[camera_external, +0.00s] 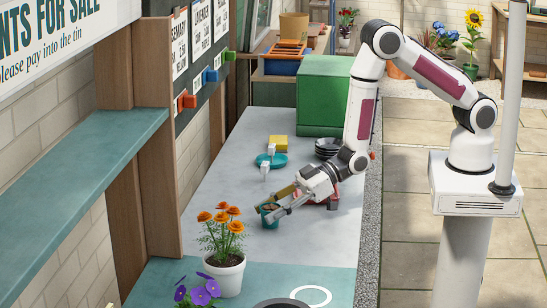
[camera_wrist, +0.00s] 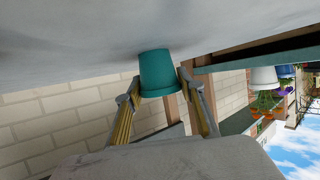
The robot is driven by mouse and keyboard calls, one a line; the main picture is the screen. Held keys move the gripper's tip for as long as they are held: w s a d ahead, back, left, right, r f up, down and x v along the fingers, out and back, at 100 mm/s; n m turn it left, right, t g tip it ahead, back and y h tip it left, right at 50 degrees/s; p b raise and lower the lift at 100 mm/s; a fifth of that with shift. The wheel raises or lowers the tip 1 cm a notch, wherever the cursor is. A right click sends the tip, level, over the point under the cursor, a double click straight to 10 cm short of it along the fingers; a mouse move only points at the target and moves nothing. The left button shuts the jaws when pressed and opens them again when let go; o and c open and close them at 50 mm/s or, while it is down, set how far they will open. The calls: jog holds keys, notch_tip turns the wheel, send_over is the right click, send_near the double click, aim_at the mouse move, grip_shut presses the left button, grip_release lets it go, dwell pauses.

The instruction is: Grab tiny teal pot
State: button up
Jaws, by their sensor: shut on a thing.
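The tiny teal pot (camera_wrist: 159,72) is between my gripper's two fingers in the wrist view, with a fingertip against each side. In the external view the teal pot (camera_external: 267,214) shows at the end of my gripper (camera_external: 276,213), over the grey tabletop, with something brownish at its top. My gripper is shut on the pot. The external view does not clearly show whether the pot's base touches the table.
A white pot of orange flowers (camera_external: 224,272) stands close in front of the gripper, with purple flowers (camera_external: 198,292) nearer still. Grey table (camera_external: 240,165) is clear at left.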

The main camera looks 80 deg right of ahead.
aim_at(270, 207)
jog(key=shift+r, duration=0.25)
jog(key=shift+r, duration=4.8)
